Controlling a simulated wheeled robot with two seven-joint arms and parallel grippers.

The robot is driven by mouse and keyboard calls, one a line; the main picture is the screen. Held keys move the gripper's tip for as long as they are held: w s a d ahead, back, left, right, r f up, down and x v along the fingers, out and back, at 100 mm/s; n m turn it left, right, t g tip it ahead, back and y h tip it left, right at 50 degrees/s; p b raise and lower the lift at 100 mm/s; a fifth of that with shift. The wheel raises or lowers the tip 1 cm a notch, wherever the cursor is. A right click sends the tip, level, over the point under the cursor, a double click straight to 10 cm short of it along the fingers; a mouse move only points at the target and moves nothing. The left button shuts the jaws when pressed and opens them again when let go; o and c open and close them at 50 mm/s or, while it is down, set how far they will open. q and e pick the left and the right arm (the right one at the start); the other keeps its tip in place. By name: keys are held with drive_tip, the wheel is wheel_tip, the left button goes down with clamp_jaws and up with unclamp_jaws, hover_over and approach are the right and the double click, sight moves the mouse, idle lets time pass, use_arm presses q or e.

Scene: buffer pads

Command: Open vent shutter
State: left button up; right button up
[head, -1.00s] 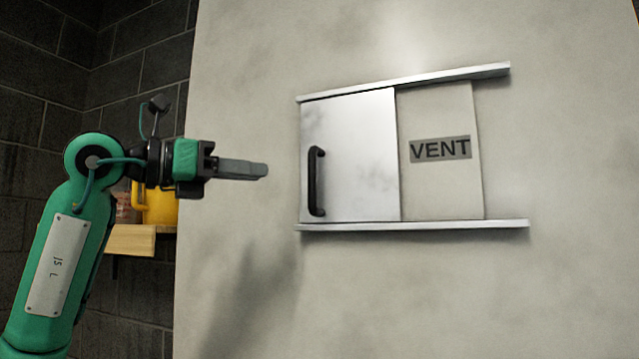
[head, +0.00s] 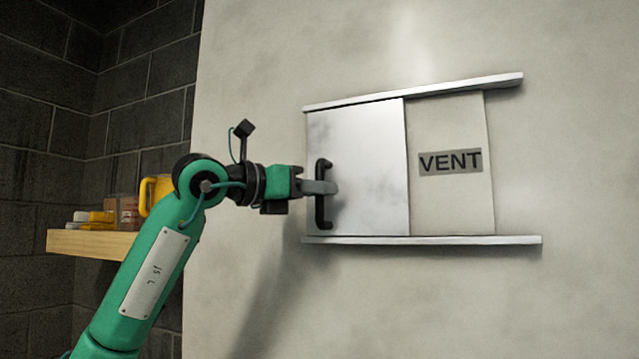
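The vent shutter (head: 365,165) is a silver metal panel on the left part of two horizontal rails. A black upright handle (head: 322,216) is fixed near its left edge. To its right is a pale panel (head: 470,205) with a grey VENT label (head: 450,162). My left gripper (head: 325,187) is at the middle of the handle, its fingers overlapping it from the left. Whether the fingers are closed on the handle cannot be made out from this side. My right gripper is out of view.
The upper rail (head: 500,82) and lower rail (head: 480,240) run on past the shutter to the right. A wooden shelf (head: 95,244) on the dark block wall at left holds a yellow container (head: 150,192) and small items. The pale wall around the vent is clear.

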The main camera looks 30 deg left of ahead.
use_arm(q)
drive_tip(key=shift+w+d, duration=0.1)
drive_tip(key=shift+w, duration=0.1)
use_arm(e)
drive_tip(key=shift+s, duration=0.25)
use_arm(q)
clamp_jaws()
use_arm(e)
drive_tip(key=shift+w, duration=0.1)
